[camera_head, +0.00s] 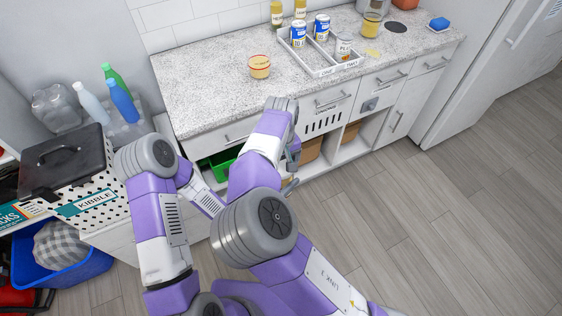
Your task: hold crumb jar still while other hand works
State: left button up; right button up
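A short round jar (260,66) with cream-coloured contents stands upright on the speckled counter (205,92), left of the tray. A second jar with yellow contents (371,25) stands farther back at the right. I cannot read a label that tells which is the crumb jar. My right gripper (291,169) is in front of the counter's front edge, below counter height and apart from both jars. It is small and partly hidden by my arm, so its opening is unclear. My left arm bends in at the left; its gripper does not show.
A compartment tray (318,65) holds blue-and-white cans and a pale can. Yellow bottles (277,14) stand behind it. Bottles (123,101) and a kibble bin (84,213) stand at the left. The counter's left part is clear.

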jog(key=c, duration=0.8)
jog(key=shift+d+f+m, duration=0.1)
jog(key=shift+m, duration=0.8)
jog(key=m, duration=0.9)
jog(key=shift+m, duration=0.4)
jog(key=o, duration=1.1)
jog(key=shift+o, duration=0.2)
notch_tip(320, 180, up, 12)
